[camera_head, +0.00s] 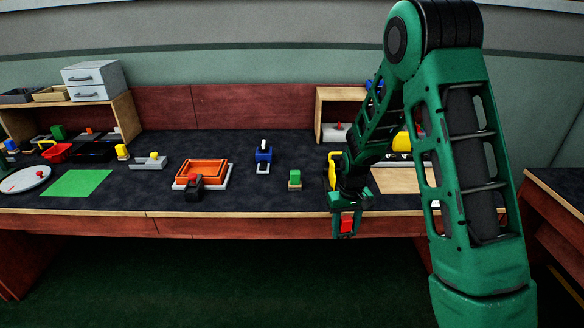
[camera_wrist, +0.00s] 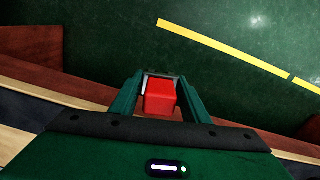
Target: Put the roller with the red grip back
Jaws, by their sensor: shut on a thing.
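My gripper (camera_head: 344,229) points down at the front edge of the workbench, right of centre in the head view. It is shut on a red block-shaped grip (camera_head: 348,221). In the wrist view the red grip (camera_wrist: 160,98) sits between my two fingers (camera_wrist: 160,82), above the dark green floor. I take it for the grip of the roller; the rest of the roller cannot be made out.
A green mat (camera_head: 77,183), a white plate (camera_head: 25,180) and a red basket (camera_head: 57,153) are at left. Shelves stand at both back sides. My arm covers part of the right side.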

